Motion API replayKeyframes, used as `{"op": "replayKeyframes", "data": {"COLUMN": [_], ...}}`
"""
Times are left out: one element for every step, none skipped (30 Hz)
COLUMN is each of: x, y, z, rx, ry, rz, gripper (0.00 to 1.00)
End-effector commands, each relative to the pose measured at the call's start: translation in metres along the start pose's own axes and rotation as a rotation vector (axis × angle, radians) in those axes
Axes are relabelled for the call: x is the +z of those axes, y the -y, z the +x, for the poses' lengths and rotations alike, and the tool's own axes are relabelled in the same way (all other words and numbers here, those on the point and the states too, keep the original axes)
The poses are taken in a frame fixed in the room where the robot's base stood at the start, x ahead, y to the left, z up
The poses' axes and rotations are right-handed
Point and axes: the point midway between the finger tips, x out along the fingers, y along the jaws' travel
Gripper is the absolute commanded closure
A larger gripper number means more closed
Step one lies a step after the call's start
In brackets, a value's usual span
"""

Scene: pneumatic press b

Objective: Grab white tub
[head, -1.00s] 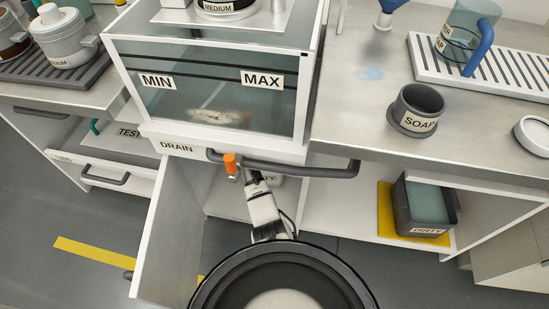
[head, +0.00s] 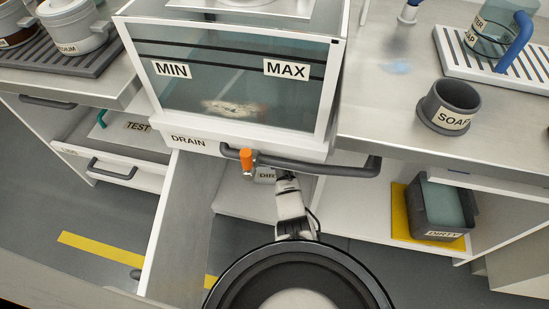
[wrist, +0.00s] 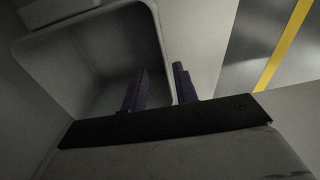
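The white tub (head: 264,175) stands in the open space under the drain box. In the head view only a small part with a label reading "DIR" shows; my arm and the drain handle hide the rest. In the wrist view the tub (wrist: 95,55) is large, with its dark hollow facing the camera. My gripper (wrist: 160,72) is open at the tub's right wall. Its left finger shows against the hollow and its right finger near the outer side of the rim. I cannot tell whether either finger touches the wall.
A grey drain handle (head: 300,166) and orange valve knob (head: 246,160) hang just above my wrist. An open door panel (head: 180,225) stands at left. A dark tub (head: 443,210) sits on a yellow mat at right. The soap cup (head: 449,107) is on the counter.

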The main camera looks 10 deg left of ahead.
Motion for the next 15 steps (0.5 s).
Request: {"op": "replayKeyframes", "data": {"x": [0.000,0.000,0.000,0.000,0.000,0.000,0.000,-0.001,-0.001,-0.001,-0.002,-0.003,-0.003,-0.004,-0.003], "y": [0.000,0.000,0.000,0.000,0.000,0.001,0.001,0.002,0.003,0.004,0.005,0.007,0.008,0.009,0.008], "z": [0.007,0.009,0.011,0.012,0.013,0.015,0.017,0.019,0.024,0.027,0.032,0.038,0.043,0.048,0.054], "rx": [-0.001,-0.001,0.000,0.000,0.000,0.000,0.000,-0.001,-0.002,-0.003,-0.003,-0.002,-0.002,-0.002,-0.002], "ry": [0.001,0.001,0.001,0.001,0.001,0.001,0.001,0.001,0.001,0.001,0.001,0.001,0.001,0.001,0.002], "rz": [0.000,0.000,0.000,0.000,0.000,0.000,0.000,0.000,0.000,0.000,0.000,0.000,0.000,0.000,0.000], "gripper": [0.71,0.71,0.71,0.71,0.71,0.71,0.71,0.71,0.71,0.71,0.71,0.71,0.71,0.71,0.71]}}
